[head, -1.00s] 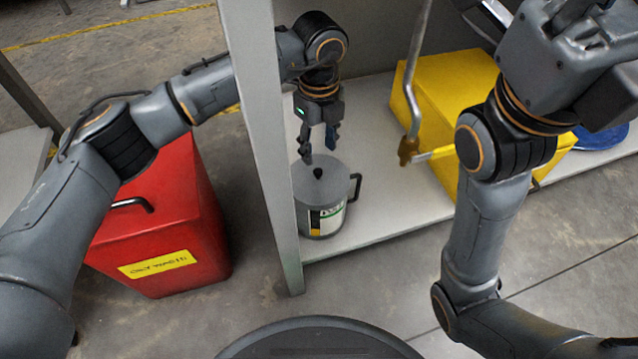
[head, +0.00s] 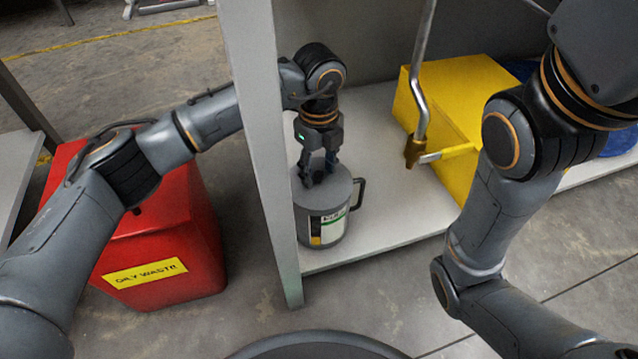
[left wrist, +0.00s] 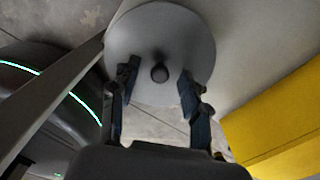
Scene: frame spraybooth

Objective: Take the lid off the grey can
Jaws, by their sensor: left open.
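The grey can (head: 322,222) stands upright on the light shelf, with a label on its front and a handle on its right side. Its lid (head: 338,186) is on top. In the left wrist view the round lid (left wrist: 185,40) has a dark knob (left wrist: 160,73) at its centre. My left gripper (head: 318,180) points down over the lid. Its two fingers (left wrist: 157,88) stand apart on either side of the knob, with gaps to it. In the head view the fingers hide the knob. My right arm is at the right; its gripper is outside the frame.
A grey upright post (head: 262,150) stands just left of the can. A yellow box (head: 465,95) and a hanging metal pipe with a brass end (head: 414,150) are to the right. A red waste bin (head: 190,240) stands on the floor at the left.

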